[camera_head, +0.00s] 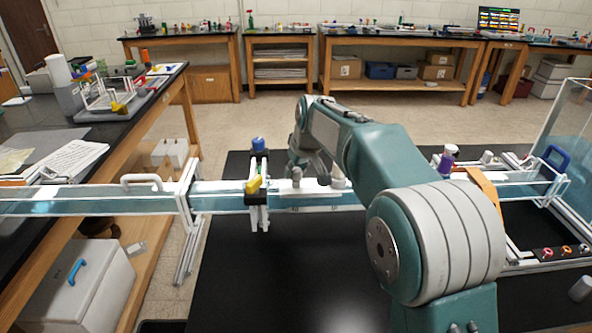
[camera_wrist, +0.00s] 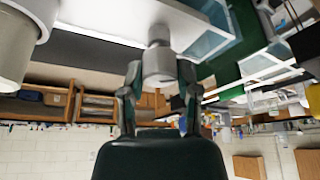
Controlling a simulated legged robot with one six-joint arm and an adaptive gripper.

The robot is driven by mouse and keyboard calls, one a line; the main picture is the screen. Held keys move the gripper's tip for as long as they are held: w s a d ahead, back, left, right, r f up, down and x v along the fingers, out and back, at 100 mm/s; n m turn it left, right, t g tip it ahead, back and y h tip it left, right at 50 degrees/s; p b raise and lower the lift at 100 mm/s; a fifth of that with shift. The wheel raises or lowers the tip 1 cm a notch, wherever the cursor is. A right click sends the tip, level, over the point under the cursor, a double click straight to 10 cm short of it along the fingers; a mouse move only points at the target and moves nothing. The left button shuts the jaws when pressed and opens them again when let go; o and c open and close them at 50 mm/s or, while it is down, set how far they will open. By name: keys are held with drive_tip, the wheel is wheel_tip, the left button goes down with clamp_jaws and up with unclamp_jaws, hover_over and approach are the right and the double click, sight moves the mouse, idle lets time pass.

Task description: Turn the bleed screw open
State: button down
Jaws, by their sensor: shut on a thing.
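In the wrist view my gripper (camera_wrist: 159,71) is shut on a pale grey round knob, the bleed screw (camera_wrist: 158,61), with one dark finger on each side. The screw's short stem meets a white surface (camera_wrist: 110,18) at the top of that picture. The view is upside down, and I cannot tell how far the screw is turned. In the head view my arm reaches over the clear blue-tinted channel (camera_head: 225,199). Its end is largely hidden there behind the arm, close to small grey and white fittings on the channel.
A black clamp stand with a blue knob (camera_head: 258,144) and a yellow lever (camera_head: 252,185) crosses the channel left of my arm. A purple-and-white fitting (camera_head: 448,160) and a blue handle (camera_head: 556,158) stand to the right. The black table top (camera_head: 290,285) in front is clear.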

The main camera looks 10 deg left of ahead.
drive_tip(key=n, duration=0.2)
drive_tip(key=n+g, duration=0.1)
drive_tip(key=n+g+y, duration=0.1)
drive_tip(key=n, duration=0.1)
drive_tip(key=shift+f+n, duration=0.3)
idle(0.4)
drive_tip(key=shift+c, duration=1.7)
unclamp_jaws()
drive_tip(key=shift+r, duration=0.1)
drive_tip(key=v, duration=1.1)
drive_tip(key=shift+r, duration=0.4)
drive_tip(key=shift+w+d, duration=0.1)
drive_tip(key=shift+d, duration=0.1)
